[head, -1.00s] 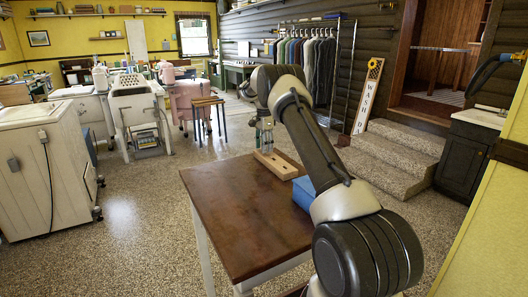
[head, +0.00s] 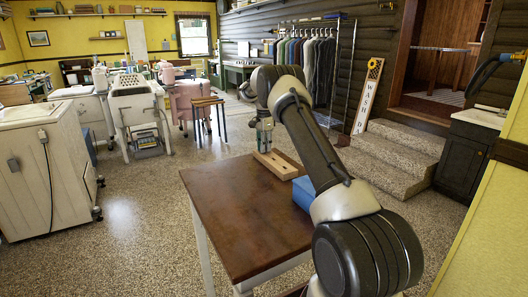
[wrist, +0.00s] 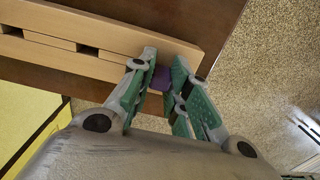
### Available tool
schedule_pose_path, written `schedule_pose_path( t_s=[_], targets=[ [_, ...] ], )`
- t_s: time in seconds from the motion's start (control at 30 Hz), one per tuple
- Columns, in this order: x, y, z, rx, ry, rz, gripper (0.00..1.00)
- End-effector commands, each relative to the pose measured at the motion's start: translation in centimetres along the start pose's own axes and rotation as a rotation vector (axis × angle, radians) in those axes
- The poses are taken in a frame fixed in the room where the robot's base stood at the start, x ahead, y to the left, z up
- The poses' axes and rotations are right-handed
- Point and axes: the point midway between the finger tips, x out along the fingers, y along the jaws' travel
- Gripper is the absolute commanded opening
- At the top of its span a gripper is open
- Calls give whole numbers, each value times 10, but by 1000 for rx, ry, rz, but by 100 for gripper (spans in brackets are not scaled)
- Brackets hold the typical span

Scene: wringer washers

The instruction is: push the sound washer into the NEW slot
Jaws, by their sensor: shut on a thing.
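A pale wooden block (head: 277,166) lies at the far end of the brown table (head: 240,215). In the wrist view the block (wrist: 110,62) shows two dark square slots; no lettering can be read, so I cannot tell which is the NEW slot. My gripper (head: 265,149) is over the block in the head view. In the wrist view my gripper (wrist: 161,80), with green finger pads, is shut on a small purple piece (wrist: 161,76) at the block's right end. It is probably the washer, mostly hidden by the fingers. I cannot tell whether it sits in a slot.
A blue box (head: 303,194) stands on the table's right side, partly behind my arm. A yellow panel (wrist: 30,115) lies at the lower left of the wrist view. The near tabletop is clear. Wringer washers (head: 135,110) stand on the floor beyond the table.

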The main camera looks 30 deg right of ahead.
Motion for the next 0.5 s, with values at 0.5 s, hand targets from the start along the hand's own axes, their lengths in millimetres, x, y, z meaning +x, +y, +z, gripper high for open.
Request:
schedule_pose_path(
  t_s=[0.5],
  targets=[
    [-24, 0, 0, 0, 0, -1, 0]
  ],
)
